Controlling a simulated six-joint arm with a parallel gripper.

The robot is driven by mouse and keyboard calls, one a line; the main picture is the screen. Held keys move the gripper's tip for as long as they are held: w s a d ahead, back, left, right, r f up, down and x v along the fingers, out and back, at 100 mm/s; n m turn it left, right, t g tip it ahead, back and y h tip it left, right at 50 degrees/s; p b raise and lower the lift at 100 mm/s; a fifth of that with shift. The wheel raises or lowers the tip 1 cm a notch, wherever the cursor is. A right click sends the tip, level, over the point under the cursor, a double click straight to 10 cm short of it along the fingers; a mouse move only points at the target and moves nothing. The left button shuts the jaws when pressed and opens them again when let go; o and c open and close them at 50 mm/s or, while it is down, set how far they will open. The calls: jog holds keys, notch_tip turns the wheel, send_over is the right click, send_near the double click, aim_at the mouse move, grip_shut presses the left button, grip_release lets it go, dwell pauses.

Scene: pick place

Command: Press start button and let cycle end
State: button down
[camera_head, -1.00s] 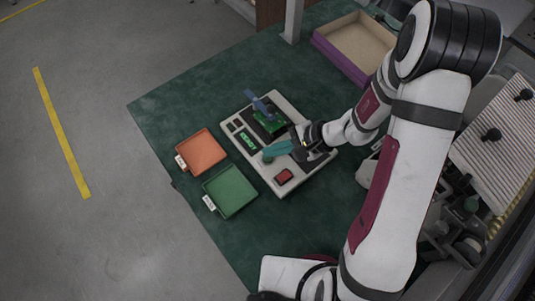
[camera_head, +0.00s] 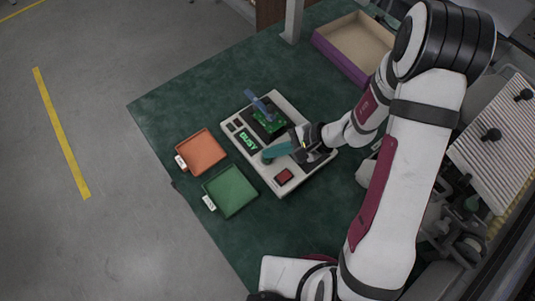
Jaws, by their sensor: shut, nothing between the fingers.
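A pale test machine (camera_head: 308,172) lies on the green table. Its small display (camera_head: 248,141) reads BUSY in green. A green circuit board (camera_head: 269,124) sits in its dark recess, with a blue arm-like part (camera_head: 258,102) standing over it. A red button (camera_head: 284,177) is on the front of the panel and is uncovered. My gripper (camera_head: 268,156) is shut and empty, its teal fingers reaching over the panel between the display and the red button. The fingertips hide what lies under them, so I cannot see the start button or tell whether they touch it.
An orange tray (camera_head: 220,159) and a green tray (camera_head: 249,193), both empty and with white labels, lie left of the machine. A purple-sided box (camera_head: 332,56) stands at the back right. Bare table (camera_head: 180,105) is free at the back left.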

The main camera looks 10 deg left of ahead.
jog(key=shift+r, duration=0.75)
jog(key=shift+r, duration=2.55)
jog(key=s+r+n+g+h, duration=0.1)
jog(key=s+r+n+h, duration=0.15)
jog(key=s+r, duration=0.45)
jog(key=s+d+r+n+h, duration=0.1)
jog(key=s+d+r+h, duration=0.3)
jog(key=s+d, duration=0.5)
jog(key=shift+s+d+h, duration=0.2)
jog(key=shift+s+h, duration=0.25)
jog(key=shift+s, duration=0.6)
